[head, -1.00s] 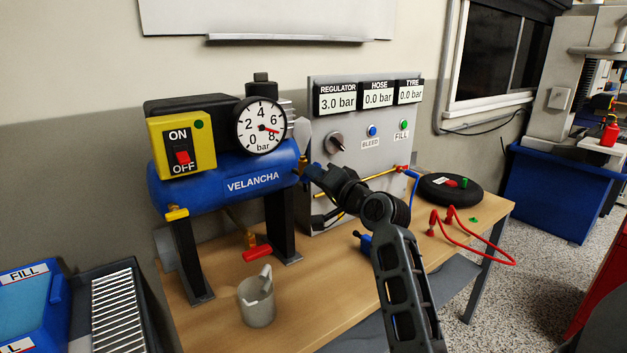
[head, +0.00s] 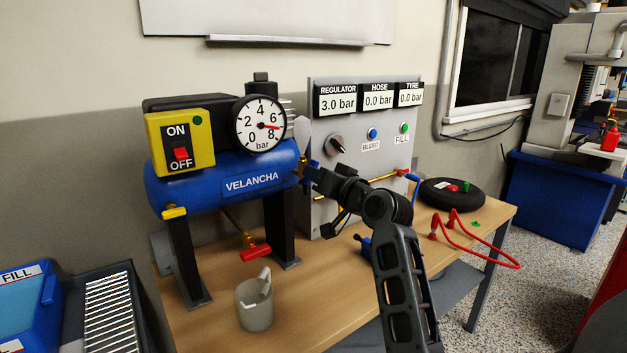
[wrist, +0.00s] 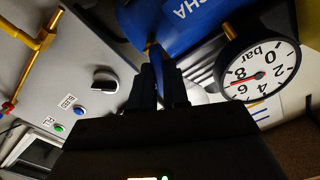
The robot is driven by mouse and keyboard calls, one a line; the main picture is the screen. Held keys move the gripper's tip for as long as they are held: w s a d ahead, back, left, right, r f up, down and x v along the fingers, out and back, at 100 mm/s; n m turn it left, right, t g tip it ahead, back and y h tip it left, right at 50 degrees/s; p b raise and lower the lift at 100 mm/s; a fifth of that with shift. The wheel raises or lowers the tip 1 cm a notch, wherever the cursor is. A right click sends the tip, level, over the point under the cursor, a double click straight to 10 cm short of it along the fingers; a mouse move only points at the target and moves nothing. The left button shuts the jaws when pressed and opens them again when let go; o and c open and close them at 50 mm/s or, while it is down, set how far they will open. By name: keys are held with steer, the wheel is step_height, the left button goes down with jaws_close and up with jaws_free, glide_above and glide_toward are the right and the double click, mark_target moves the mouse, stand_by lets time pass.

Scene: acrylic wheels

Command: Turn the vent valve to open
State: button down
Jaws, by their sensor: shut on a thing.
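The blue tank (head: 225,178) marked VELANCHA stands on the bench, with a brass fitting (head: 301,165) at its right end. My gripper (head: 309,174) is at that fitting. In the wrist view, my gripper (wrist: 162,82) is shut on a narrow blue valve lever (wrist: 156,58), beside the blue tank (wrist: 155,18). My fingers hide most of the lever, and I see no label on it. A second valve with a red handle (head: 256,253) hangs below the tank, apart from my gripper. The tank's gauge (head: 261,124) has its red needle between 6 and 8.
The grey panel (head: 350,165) with a black knob (head: 337,145) and brass pipe stands close behind my arm. A grey cup (head: 255,312) is on the bench front.

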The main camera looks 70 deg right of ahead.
steer(key=shift+f+n, duration=0.1)
steer(key=shift+n, duration=0.6)
steer(key=shift+b, duration=0.3)
steer(key=n+b, duration=0.2)
steer(key=n, duration=0.2)
steer(key=shift+f, duration=0.1)
steer(key=c, duration=1)
jaws_free()
steer(key=shift+s, duration=0.1)
steer(key=v, duration=0.7)
